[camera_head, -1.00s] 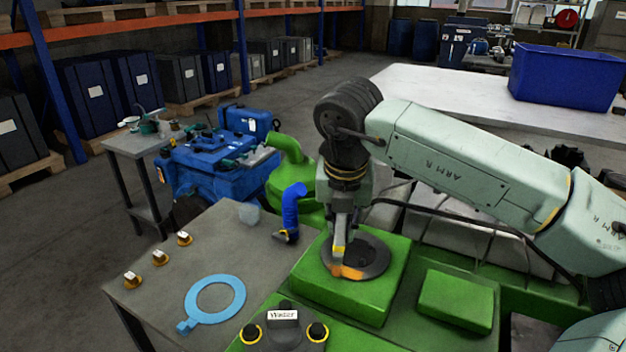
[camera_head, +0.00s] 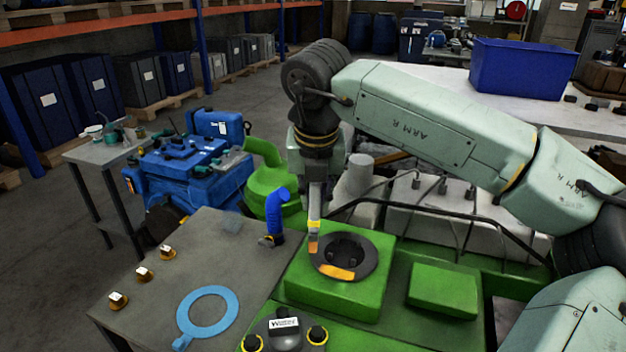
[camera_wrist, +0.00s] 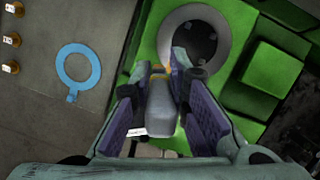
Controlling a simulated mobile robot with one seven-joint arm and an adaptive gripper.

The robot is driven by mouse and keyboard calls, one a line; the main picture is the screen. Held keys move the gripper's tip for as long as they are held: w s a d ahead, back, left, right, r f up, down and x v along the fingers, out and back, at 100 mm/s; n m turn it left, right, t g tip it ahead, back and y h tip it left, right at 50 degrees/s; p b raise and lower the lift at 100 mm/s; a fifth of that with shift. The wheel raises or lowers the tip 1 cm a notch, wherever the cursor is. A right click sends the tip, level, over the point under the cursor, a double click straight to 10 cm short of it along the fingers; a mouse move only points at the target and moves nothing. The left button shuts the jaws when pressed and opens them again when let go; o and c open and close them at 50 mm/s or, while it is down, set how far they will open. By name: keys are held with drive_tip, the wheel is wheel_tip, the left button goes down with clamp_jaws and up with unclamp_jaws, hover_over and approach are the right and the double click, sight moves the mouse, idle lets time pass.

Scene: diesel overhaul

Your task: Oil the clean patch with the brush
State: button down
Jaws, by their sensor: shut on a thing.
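My gripper (camera_head: 317,180) is shut on the brush and points down; its two pads also show in the wrist view (camera_wrist: 160,88). The brush (camera_head: 314,226) has a pale grey handle, a yellow band and an orange tip. Its handle fills the space between my fingers in the wrist view (camera_wrist: 163,108). The brush tip hangs at the left edge of the dark round ring (camera_head: 368,262) on the green block; I cannot tell whether it touches. An orange patch (camera_head: 336,273) lies on the ring's front left part, right of and nearer than the tip.
A blue pipe (camera_head: 275,215) stands close left of the brush. A raised green block (camera_head: 444,291) sits at right.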

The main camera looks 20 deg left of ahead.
drive_tip(key=shift+r+p, duration=0.45)
drive_tip(key=shift+r, duration=0.65)
